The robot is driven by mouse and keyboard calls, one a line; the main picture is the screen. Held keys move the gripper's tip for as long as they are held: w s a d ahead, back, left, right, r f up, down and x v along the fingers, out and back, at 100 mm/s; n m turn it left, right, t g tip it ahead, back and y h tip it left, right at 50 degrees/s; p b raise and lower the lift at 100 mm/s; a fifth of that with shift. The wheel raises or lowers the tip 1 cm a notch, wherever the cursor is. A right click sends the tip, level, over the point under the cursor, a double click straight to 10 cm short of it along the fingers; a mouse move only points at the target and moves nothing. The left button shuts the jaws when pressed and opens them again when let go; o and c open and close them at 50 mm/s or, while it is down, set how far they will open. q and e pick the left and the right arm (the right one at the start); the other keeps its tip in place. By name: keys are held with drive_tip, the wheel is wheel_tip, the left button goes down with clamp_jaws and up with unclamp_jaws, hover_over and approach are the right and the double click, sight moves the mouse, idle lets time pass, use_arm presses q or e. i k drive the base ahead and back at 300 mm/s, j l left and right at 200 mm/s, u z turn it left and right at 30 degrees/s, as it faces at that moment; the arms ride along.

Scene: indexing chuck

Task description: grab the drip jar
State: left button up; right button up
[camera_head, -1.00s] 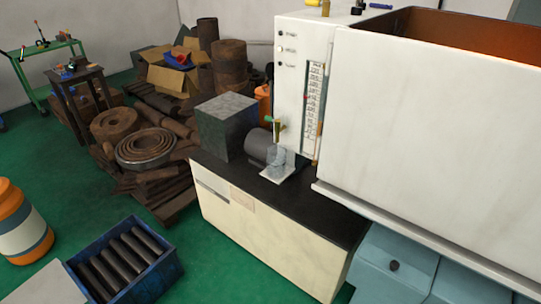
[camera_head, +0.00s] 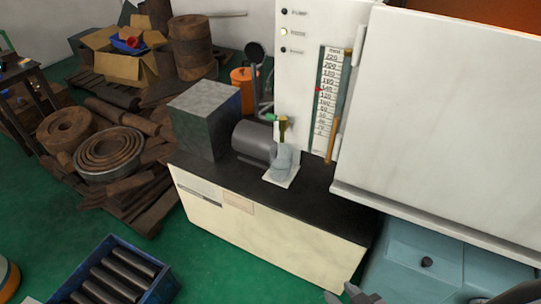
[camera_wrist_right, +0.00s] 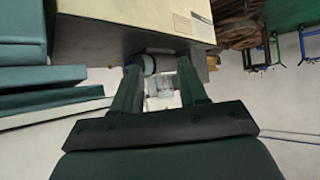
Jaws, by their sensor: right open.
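The drip jar (camera_head: 281,158) is a small clear vessel. It stands upright on a white plate (camera_head: 283,178) on the black top of the cream cabinet, under a brass valve (camera_head: 283,127). My right gripper (camera_head: 352,294) only just shows at the bottom edge of the head view, well in front of the jar and apart from it. In the right wrist view my gripper (camera_wrist_right: 161,62) has its two fingers apart. A clear shape that looks like the jar (camera_wrist_right: 160,88) shows beyond the gap. My left gripper is not in view.
A dark cylindrical motor (camera_head: 254,143) and a grey block (camera_head: 205,118) stand left of the jar. A tall white panel with a gauge (camera_head: 327,100) rises behind it, and a big white tank (camera_head: 440,130) overhangs at right. The cabinet's front top (camera_head: 310,210) is clear.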

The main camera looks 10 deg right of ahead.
sight(281, 154)
drive_tip(key=i+j+z, duration=0.1)
drive_tip(key=i+j, duration=0.3)
drive_tip(key=j, duration=0.15)
drive_tip(key=i+j+z, duration=0.1)
drive_tip(key=i+j, duration=0.3)
drive_tip(key=j, duration=0.15)
